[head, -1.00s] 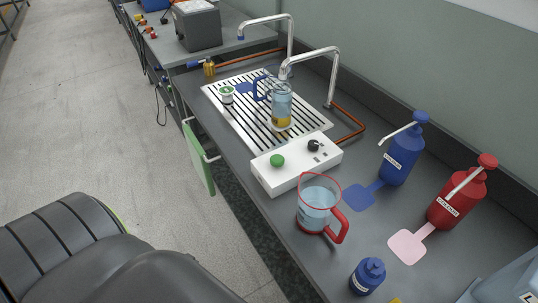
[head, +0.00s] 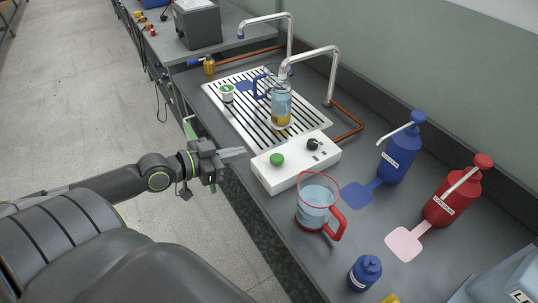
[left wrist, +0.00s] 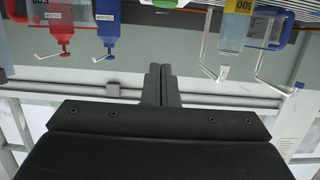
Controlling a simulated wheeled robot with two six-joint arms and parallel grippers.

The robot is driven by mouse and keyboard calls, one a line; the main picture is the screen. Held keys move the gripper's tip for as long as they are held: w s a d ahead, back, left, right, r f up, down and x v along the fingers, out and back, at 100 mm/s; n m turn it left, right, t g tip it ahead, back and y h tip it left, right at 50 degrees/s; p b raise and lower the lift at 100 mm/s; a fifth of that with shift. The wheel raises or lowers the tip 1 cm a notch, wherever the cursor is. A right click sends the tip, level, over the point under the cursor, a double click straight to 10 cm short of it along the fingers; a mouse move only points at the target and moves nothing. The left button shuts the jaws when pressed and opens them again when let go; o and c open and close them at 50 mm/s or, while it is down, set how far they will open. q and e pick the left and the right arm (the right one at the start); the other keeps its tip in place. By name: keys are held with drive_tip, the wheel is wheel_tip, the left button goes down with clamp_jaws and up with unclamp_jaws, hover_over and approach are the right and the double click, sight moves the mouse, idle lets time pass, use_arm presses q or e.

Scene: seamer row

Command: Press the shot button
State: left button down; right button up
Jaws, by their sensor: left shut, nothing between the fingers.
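The white control box (head: 294,163) sits on the grey bench. It has a green round button (head: 277,160) on its near left top and a black knob (head: 313,144) towards its far right. My left gripper (head: 241,152) is shut and empty, just left of the box and apart from the green button. My right gripper is not in view.
A red-handled jug (head: 317,203) stands close to the box's near side. A blue pump bottle (head: 399,153), a red pump bottle (head: 455,192) and a small blue bottle (head: 365,272) stand to the right. Two curved taps (head: 333,75) rise behind the slatted tray (head: 240,128).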

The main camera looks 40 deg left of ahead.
use_arm(q)
hover_over(271, 161)
drive_tip(key=s, duration=0.1)
drive_tip(key=shift+a+f, duration=0.25)
drive_tip(key=shift+f, duration=0.8)
drive_tip(key=f, duration=0.3)
drive_tip(key=shift+w+d+f, duration=0.15)
drive_tip(key=shift+w, duration=0.15)
drive_tip(key=shift+f, duration=0.6)
wheel_tip(271, 161, down, 2)
drive_tip(key=b, duration=0.3)
drive_tip(key=shift+s, duration=0.1)
